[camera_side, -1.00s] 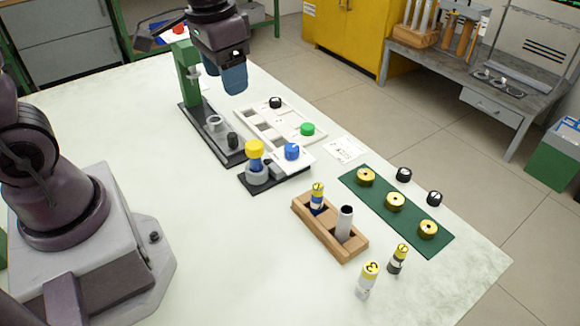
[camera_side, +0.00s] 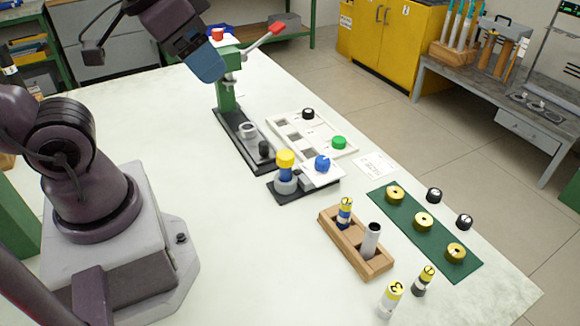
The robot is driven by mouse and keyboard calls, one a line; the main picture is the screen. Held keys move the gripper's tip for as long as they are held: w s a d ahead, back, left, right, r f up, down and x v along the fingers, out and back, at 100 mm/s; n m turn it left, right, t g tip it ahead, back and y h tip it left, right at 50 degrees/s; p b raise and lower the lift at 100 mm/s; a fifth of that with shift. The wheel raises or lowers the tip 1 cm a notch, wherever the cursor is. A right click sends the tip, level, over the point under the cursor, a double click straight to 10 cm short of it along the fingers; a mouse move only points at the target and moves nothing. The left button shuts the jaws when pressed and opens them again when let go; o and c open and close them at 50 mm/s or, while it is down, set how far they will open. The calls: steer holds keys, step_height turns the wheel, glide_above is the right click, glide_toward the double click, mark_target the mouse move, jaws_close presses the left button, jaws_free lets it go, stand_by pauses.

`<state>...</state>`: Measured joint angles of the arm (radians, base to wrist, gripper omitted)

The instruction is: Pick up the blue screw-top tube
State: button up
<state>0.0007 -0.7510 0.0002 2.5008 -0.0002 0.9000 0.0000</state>
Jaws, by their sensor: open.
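A tube with a blue body and a yellow top (camera_side: 285,161) stands upright in a round grey holder on a black base plate. Another upright tube with blue on its body and a yellow band (camera_side: 345,212) sits in the wooden rack (camera_side: 378,269), beside a plain grey-white tube (camera_side: 371,240). I cannot tell for certain which is the screw-top tube. My gripper (camera_side: 206,66) is high at the upper left, by the green press, tilted and apart from both tubes. Its blue-grey fingers are open, and nothing shows between them.
A green press (camera_side: 226,95) with a red-tipped lever stands behind the holder. A white tray (camera_side: 290,134), a blue knob (camera_side: 322,163) and a green mat (camera_side: 445,262) with several brass rings lie to the right. Yellow-topped tubes (camera_side: 391,298) stand near the front.

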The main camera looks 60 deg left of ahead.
stand_by(0.4)
steer(key=shift+o, duration=0.6)
